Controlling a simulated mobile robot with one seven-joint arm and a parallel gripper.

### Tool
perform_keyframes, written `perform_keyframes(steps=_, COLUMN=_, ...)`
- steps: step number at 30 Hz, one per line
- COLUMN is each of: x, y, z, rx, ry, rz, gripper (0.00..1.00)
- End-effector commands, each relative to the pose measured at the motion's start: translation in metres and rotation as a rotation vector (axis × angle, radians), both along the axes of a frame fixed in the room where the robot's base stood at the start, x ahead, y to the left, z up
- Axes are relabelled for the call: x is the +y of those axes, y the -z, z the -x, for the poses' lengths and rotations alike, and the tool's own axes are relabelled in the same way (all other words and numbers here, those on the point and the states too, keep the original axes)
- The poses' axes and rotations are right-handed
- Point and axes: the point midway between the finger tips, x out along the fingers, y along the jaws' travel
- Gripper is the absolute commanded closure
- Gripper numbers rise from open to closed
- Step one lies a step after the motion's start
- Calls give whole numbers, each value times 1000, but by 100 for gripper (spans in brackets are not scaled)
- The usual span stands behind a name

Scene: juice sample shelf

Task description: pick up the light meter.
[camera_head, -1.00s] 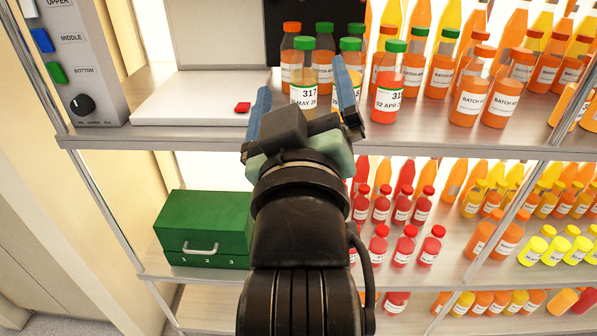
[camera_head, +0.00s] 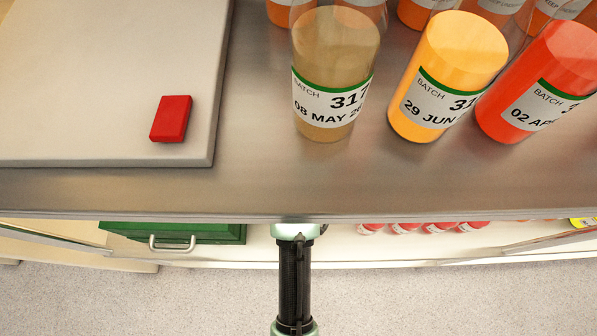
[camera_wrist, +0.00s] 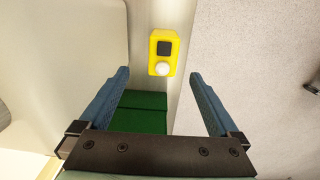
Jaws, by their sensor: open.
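The light meter appears to be the small yellow device (camera_wrist: 163,52) with a dark square window and a white dome, in the wrist view. It lies on a pale strip beyond my fingertips, near the middle of the gap between them. My gripper (camera_wrist: 160,75) is open, its two blue fingers apart with nothing between them touching either one.
A green box (camera_wrist: 138,115) shows between my fingers, below the meter in the wrist view; it also shows under the upper shelf (camera_head: 260,190) in the head view. Bottles (camera_head: 338,75) and a red block (camera_head: 171,118) on a white board (camera_head: 100,80) are above. Speckled floor (camera_wrist: 255,70) lies right.

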Motion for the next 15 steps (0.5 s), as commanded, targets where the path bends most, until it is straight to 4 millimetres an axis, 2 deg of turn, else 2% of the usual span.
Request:
perform_keyframes(steps=4, x=1, y=16, z=9, rx=34, ry=-20, rz=-1, gripper=3)
perform_keyframes(steps=12, x=0, y=66, z=9, rx=32, ry=-18, rz=-1, gripper=3)
perform_keyframes(steps=15, x=0, y=77, z=8, rx=30, ry=-18, rz=-1, gripper=3)
